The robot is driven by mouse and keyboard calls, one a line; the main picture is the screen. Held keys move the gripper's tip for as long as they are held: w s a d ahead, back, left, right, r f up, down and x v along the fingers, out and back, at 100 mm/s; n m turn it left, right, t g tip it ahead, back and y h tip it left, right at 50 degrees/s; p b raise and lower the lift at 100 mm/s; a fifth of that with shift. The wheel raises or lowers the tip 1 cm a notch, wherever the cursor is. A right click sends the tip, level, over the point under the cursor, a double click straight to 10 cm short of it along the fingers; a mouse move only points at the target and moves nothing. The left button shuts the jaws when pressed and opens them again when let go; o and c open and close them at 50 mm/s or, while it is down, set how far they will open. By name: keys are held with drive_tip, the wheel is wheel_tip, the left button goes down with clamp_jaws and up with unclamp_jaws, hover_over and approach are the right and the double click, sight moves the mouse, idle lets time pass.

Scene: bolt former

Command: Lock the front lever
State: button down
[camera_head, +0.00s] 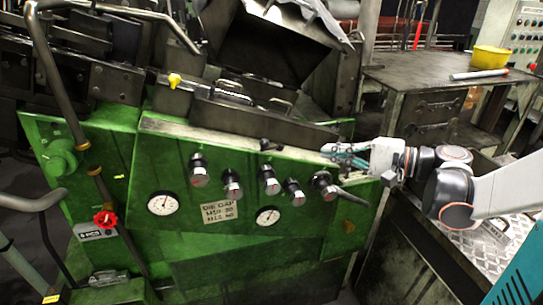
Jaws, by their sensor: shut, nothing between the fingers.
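The green machine (250,250) fills the left and middle of the head view. I cannot tell for sure which part is the front lever. A control with a dark handle (348,195) sticks out at the right end of the row on the green front. A small black lever (268,146) sits at the panel's top edge. My gripper (332,154) is shut and empty, reaching in from the right. It is in front of the panel's upper right corner, above the dark handle and right of the small black lever. Contact with the machine cannot be told.
Several black and silver knobs (232,183) and a dial gauge (164,203) are on the panel.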

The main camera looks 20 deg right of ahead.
approach(268, 148)
drive_tip(key=w+a+r, duration=0.1)
drive_tip(key=w+a, duration=0.3)
drive_tip(key=shift+a+b, duration=0.1)
drive_tip(key=shift+b, duration=0.25)
drive_tip(key=shift+w+a+r+m+t+h+p, duration=0.1)
drive_tip(key=shift+a+r+m+t+h+p, duration=0.1)
drive_tip(key=shift+m+h, duration=0.2)
drive_tip(key=shift+a+r+m+t+h+p, duration=0.1)
drive_tip(key=shift+a+m+t+h+p, duration=0.1)
drive_tip(key=shift+m+h, duration=0.2)
drive_tip(key=shift+w+a+r+m+t+h+p, duration=0.15)
drive_tip(key=shift+w+a+m+t+h+p, duration=0.15)
drive_tip(key=shift+m+h, duration=0.45)
drive_tip(key=shift+w+a+r+m+t+h+p, duration=0.1)
drive_tip(key=shift+w+a+m+t+h+p, duration=0.25)
drive_tip(key=shift+m+h, duration=0.4)
drive_tip(key=shift+w+a+r, duration=0.1)
drive_tip(key=shift+w+a, duration=0.25)
drive_tip(key=shift+w, duration=0.35)
